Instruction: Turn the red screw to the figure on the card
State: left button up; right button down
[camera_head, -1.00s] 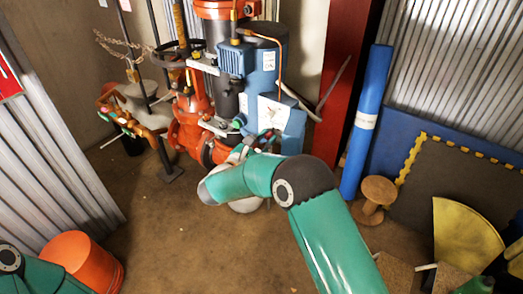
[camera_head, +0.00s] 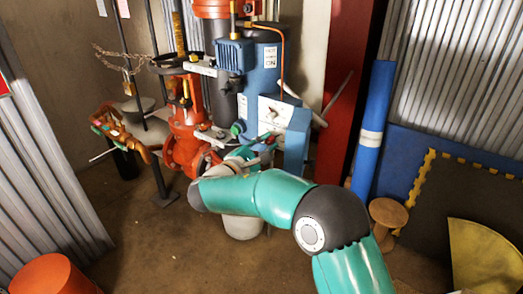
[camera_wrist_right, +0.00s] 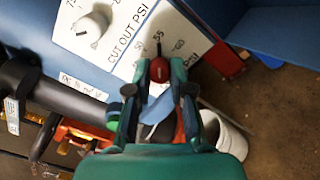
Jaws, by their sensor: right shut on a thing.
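The red screw (camera_wrist_right: 160,70) sits at the edge of the white "CUT OUT PSI" dial plate (camera_wrist_right: 140,62) in the right wrist view, near the printed figure 55; a figure that looks like 60 is to its right. My right gripper (camera_wrist_right: 160,82) is shut on the screw, one finger on each side. In the head view my right gripper (camera_head: 258,148) is at the front of the blue control box (camera_head: 277,112), partly hidden by my arm. A white card (camera_head: 270,57) hangs on the blue cylinder; its writing is too small to read surely. My left gripper is not in view.
Red valves and pipes (camera_head: 187,125) stand left of the box. A white bucket (camera_head: 243,228) is below my arm. A red post (camera_head: 350,90) and blue roll (camera_head: 372,130) stand right. An orange bucket (camera_head: 52,275) is lower left.

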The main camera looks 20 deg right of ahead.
jog(key=shift+d, duration=0.25)
jog(key=c, duration=1)
grip_release()
jog(key=shift+c, duration=0.2)
jog(key=shift+a, duration=0.1)
jog(key=shift+s+a, duration=0.2)
jog(key=shift+a, duration=0.05)
jog(key=v, duration=1.1)
jog(key=shift+s+a+f, duration=0.1)
jog(key=shift+s+a, duration=0.05)
